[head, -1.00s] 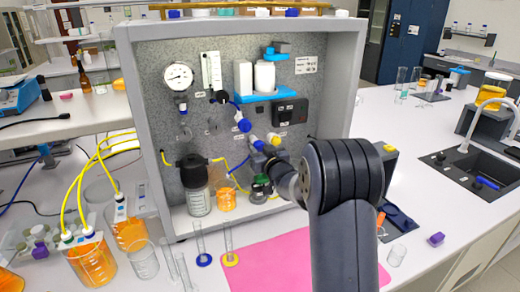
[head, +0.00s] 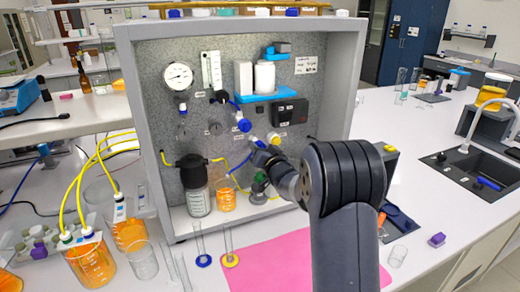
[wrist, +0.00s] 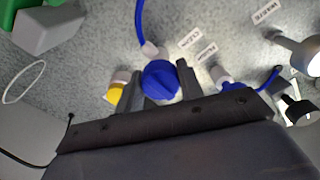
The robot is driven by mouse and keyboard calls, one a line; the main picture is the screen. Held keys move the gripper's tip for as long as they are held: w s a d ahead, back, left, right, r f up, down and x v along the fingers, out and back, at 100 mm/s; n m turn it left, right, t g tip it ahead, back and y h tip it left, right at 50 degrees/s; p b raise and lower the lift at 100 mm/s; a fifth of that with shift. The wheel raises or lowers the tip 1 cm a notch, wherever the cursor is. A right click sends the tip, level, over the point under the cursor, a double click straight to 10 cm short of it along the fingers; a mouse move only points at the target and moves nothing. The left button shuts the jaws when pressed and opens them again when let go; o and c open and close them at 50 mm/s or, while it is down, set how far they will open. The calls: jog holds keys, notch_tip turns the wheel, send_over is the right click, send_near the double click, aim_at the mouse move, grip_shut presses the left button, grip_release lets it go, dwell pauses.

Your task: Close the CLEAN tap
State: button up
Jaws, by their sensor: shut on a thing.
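A blue tap knob (wrist: 160,80) sits on the grey panel in the wrist view, beside a small label (wrist: 190,38) that seems to read CLEAN. My gripper (wrist: 160,84) is shut on this knob, one dark finger on each side. In the head view my gripper (head: 258,150) is up against the panel's middle and mostly hides the held knob. The fingertips are too small there to make out clearly.
A yellow knob (wrist: 115,93) is close beside the left finger. A dark-capped bottle (head: 195,185) and an orange beaker (head: 226,199) stand in the rig.

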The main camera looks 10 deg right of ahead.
dwell(0.3)
jog(key=o, duration=1)
jog(key=s+d+b, duration=0.2)
jog(key=s+b, duration=0.1)
jog(key=s, duration=0.7)
jog(key=shift+s, duration=0.3)
jog(key=shift+w, duration=0.1)
jog(key=w+p, duration=0.1)
jog(key=w, duration=0.2)
jog(key=w+a+p, duration=0.1)
jog(key=w, duration=0.3)
jog(key=w+a+p, duration=0.1)
jog(key=w, duration=0.2)
jog(key=shift+w, duration=0.3)
jog(key=shift+s, duration=0.2)
